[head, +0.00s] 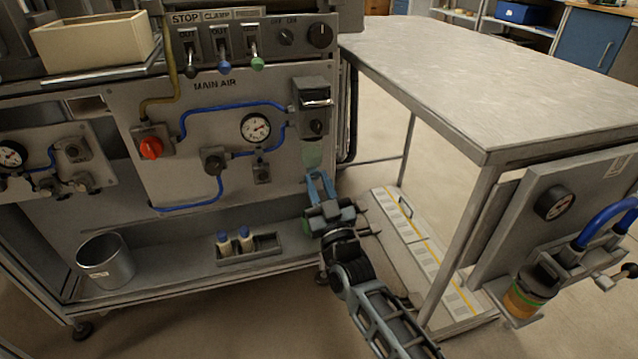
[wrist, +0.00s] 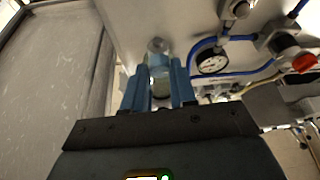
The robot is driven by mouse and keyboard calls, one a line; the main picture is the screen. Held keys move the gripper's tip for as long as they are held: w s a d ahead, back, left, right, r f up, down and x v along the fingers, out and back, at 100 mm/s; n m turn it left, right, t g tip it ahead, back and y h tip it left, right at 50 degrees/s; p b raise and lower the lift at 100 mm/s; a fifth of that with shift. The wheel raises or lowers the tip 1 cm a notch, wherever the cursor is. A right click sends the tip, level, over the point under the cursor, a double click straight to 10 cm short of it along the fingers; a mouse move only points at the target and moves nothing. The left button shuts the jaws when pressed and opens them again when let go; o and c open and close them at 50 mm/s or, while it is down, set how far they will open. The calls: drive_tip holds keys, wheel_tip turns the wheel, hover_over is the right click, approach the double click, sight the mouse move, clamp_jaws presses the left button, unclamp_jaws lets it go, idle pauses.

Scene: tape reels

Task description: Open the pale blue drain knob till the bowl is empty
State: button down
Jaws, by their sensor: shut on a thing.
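The clear, greenish filter bowl (head: 312,154) hangs under the regulator on the main air panel. I cannot make out the liquid level in it. My gripper (head: 320,182) is just below the bowl, with its blue fingers pointing up and in towards the panel. In the head view the fingers hide the knob. How far it is turned does not show.
A pressure gauge (head: 255,128), blue air lines and a red knob (head: 150,147) are on the panel to the left. A grey cup (head: 106,262) and a small bottle tray (head: 248,247) stand on the lower shelf. A steel table (head: 500,75) is at the right.

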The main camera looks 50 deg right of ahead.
drive_tip(key=m+h+p, duration=0.1)
drive_tip(key=m, duration=0.1)
drive_tip(key=m+g+h+p, duration=0.1)
drive_tip(key=m, duration=0.1)
drive_tip(key=shift+w+a+r+m+g, duration=0.1)
drive_tip(key=shift+a+r+m+g, duration=0.05)
drive_tip(key=shift+m+g, duration=0.2)
drive_tip(key=shift+m+g+h+p, duration=0.35)
drive_tip(key=shift+m+h+p, duration=0.15)
drive_tip(key=shift+m, duration=0.75)
drive_tip(key=c, duration=0.9)
unclamp_jaws()
drive_tip(key=v, duration=0.8)
drive_tip(key=shift+p, duration=0.45)
